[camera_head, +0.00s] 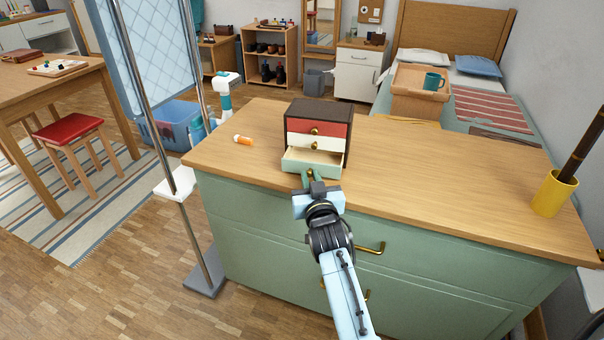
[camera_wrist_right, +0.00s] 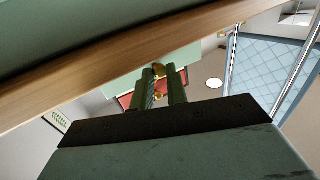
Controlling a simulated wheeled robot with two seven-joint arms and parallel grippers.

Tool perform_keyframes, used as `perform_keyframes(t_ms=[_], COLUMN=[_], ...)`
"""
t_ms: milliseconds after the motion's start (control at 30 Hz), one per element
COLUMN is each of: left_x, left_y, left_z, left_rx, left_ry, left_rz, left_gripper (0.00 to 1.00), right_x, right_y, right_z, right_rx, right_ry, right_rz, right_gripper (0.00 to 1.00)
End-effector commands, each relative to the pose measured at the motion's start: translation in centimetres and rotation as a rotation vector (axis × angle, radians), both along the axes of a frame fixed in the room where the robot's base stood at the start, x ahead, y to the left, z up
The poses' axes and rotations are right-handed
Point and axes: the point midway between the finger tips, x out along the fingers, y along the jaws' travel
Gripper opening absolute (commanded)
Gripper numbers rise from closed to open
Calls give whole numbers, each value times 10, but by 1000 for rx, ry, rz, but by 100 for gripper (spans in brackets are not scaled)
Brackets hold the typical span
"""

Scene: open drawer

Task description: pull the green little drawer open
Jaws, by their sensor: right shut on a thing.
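The small chest (camera_head: 345,118) stands on the green dresser top, with a red drawer (camera_head: 318,128), a cream drawer (camera_head: 315,143) and a green little drawer (camera_head: 290,164) at the bottom. The green drawer is out of the chest, and its pale empty inside shows. My right gripper (camera_head: 308,178) is at the front of this drawer, shut on its brass knob. In the right wrist view the two fingers (camera_wrist_right: 165,84) are around the knob (camera_wrist_right: 158,69), in front of the green drawer front (camera_wrist_right: 190,58). The fingers partly hide the knob. My left gripper is not in view.
A yellow pot (camera_head: 553,194) with a dark stick stands at the right end. The wood between is clear. The dresser's front edge is below my right gripper.

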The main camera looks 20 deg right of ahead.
Motion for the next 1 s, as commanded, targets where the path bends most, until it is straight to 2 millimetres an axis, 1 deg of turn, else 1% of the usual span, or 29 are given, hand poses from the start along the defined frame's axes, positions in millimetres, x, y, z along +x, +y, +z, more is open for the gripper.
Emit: perform_keyframes(t_ms=[267, 300, 333, 367, 633, 767, 800, 867, 1000], left_x=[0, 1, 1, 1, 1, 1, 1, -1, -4], left_y=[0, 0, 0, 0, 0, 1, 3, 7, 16], left_z=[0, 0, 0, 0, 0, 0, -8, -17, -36], left_rx=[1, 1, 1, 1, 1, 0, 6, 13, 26], left_ry=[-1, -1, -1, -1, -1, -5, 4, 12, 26], left_rz=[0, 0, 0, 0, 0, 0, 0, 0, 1], left_gripper=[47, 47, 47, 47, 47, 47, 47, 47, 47], right_x=[0, 0, 0, 0, 0, -8, -12, -21, -47], right_y=[-1, 0, 0, 0, 0, 2, 4, 5, 12], right_z=[0, 0, 0, 0, 0, 0, 0, 1, 1], right_rx=[-2, -2, -2, -2, -1, -1, 0, 0, 2], right_ry=[0, 0, 0, 0, 0, 0, 2, 2, 4], right_rz=[-2, -1, -1, -1, 0, 0, 0, 0, -1], right_gripper=[0, 19, 23, 24, 24, 24, 24, 24, 24])
